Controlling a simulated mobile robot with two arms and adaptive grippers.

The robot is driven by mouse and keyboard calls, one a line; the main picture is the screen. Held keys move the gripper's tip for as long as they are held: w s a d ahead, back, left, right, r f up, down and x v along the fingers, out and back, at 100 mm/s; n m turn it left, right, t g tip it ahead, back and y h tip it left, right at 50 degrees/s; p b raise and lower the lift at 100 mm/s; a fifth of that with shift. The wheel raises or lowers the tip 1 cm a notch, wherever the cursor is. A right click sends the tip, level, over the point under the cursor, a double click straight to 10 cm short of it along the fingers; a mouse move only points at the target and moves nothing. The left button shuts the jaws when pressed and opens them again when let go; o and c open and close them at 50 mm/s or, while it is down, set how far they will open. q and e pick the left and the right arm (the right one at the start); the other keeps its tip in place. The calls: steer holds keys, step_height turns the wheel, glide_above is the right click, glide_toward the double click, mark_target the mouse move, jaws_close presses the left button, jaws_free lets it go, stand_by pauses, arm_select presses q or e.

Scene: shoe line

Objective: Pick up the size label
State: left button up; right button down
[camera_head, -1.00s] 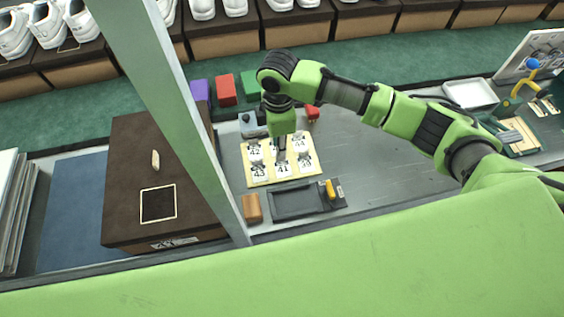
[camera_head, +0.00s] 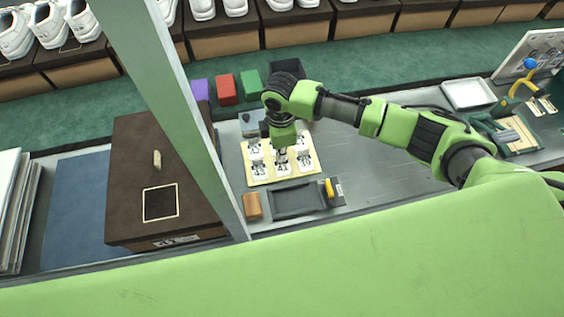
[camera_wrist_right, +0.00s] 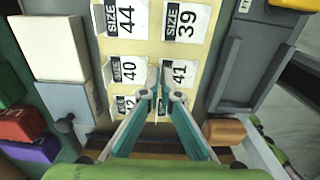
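Several white size labels stand in two rows on a cream board (camera_head: 262,181) on the bench. The size 41 label (camera_wrist_right: 180,74) is in the middle of the near row, with the size 40 label (camera_wrist_right: 126,70) beside it in the right wrist view. The size 39 label (camera_wrist_right: 186,22) and size 44 label (camera_wrist_right: 127,17) are farther up that view. My right gripper (camera_wrist_right: 160,94) points down at the board, its fingertips close together at the edge of the size 41 label. Whether they grip it is unclear. The fingers partly hide the nearest labels. My left gripper is out of view.
A dark tray (camera_head: 297,200) with a yellow-handled tool (camera_head: 329,188) and a wooden block (camera_head: 252,206) lie in front of the board. A green post (camera_head: 170,110) and brown shoebox (camera_head: 125,190) stand left. Coloured blocks (camera_head: 226,90) stand behind.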

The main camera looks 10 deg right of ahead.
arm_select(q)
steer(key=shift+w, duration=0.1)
arm_select(e)
steer(key=shift+r, duration=0.15)
steer(key=shift+r, duration=0.25)
step_height(320, 180, up, 2)
steer(key=shift+r+b, duration=0.1)
steer(key=shift+b, duration=0.5)
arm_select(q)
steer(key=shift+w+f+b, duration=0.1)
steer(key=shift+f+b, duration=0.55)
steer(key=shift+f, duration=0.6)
arm_select(e)
steer(key=s+a+r, duration=0.6)
steer(key=s+r, duration=0.4)
steer(key=s, duration=0.2)
steer(key=shift+s, duration=0.35)
